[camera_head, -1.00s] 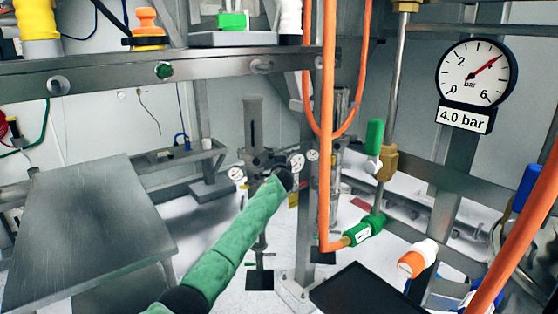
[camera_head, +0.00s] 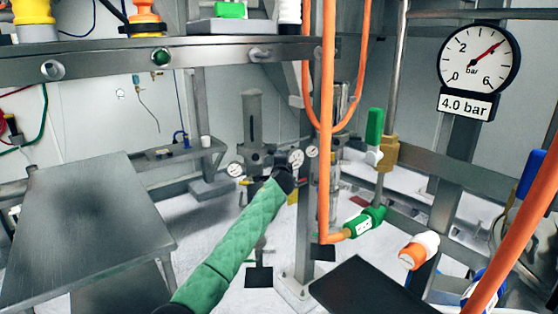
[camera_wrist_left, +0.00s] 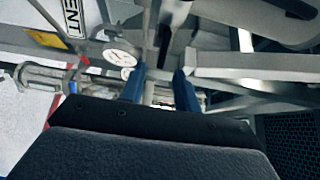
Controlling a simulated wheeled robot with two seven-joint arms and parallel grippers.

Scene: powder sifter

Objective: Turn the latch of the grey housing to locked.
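I cannot clearly make out the latch. A grey upright cylinder (camera_head: 252,118) with small dials beside it stands in the middle of the head view; I cannot tell if it is the grey housing. My left arm, in a green sleeve, reaches up toward it, and its dark end (camera_head: 284,180) overlaps the area just below the dials. In the left wrist view my left gripper (camera_wrist_left: 159,88) has two blue fingers standing apart, with nothing visible held between them. Pipework and metal parts show beyond the fingers. My right gripper is not in view.
An orange hose (camera_head: 327,120) hangs right of my left arm. A grey table (camera_head: 90,220) stands at the left. A pressure gauge (camera_head: 480,58) marked 4.0 bar is upper right. A green-handled valve (camera_head: 374,128) is below it. A small dial (camera_wrist_left: 120,53) shows in the wrist view.

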